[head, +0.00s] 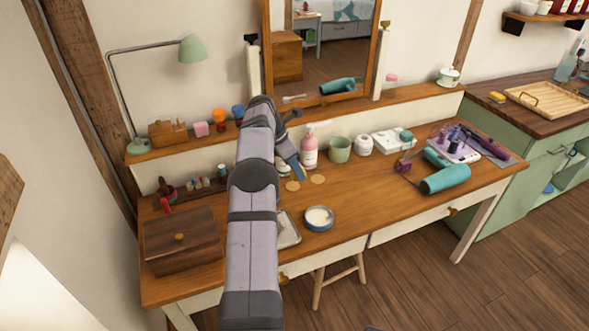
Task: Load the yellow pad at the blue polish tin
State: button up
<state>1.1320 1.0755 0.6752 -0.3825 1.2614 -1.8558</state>
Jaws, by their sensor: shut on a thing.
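The blue polish tin (319,218) stands open on the vanity desk, with pale contents inside its blue rim. My gripper (299,172) is at the far end of my arm, over the back middle of the desk, beyond and left of the tin and apart from it. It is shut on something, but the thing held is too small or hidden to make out. I see no clear yellow pad at the gripper. A small yellow block (497,97) lies on the counter at the right; I cannot tell whether it is the pad.
A pink pump bottle (310,150) and green cup (340,149) stand close right of my gripper. Two tan discs (318,179) lie in front. A wooden box (183,240) is left; a teal hair dryer (446,179) is right. The desk right of the tin is clear.

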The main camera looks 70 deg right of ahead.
aim_at(306, 172)
jog(key=shift+m, duration=0.3)
jog(key=s+r+p, duration=0.1)
jog(key=r, duration=0.1)
jog(key=s+r+p, duration=0.1)
jog(key=r, duration=0.1)
jog(key=s+d+r+p, duration=0.1)
jog(key=r, duration=0.1)
jog(key=shift+r+p, duration=0.35)
jog(key=shift+p, duration=0.05)
jog(key=s+a+f+p, duration=0.1)
jog(key=s+a+p, duration=0.45)
jog(key=s, duration=0.25)
notch_tip(306, 172, down, 8)
jog(key=w+a, duration=0.1)
jog(key=shift+w+a, duration=0.2)
jog(key=shift+f+b, duration=0.1)
jog(key=shift+b, duration=0.2)
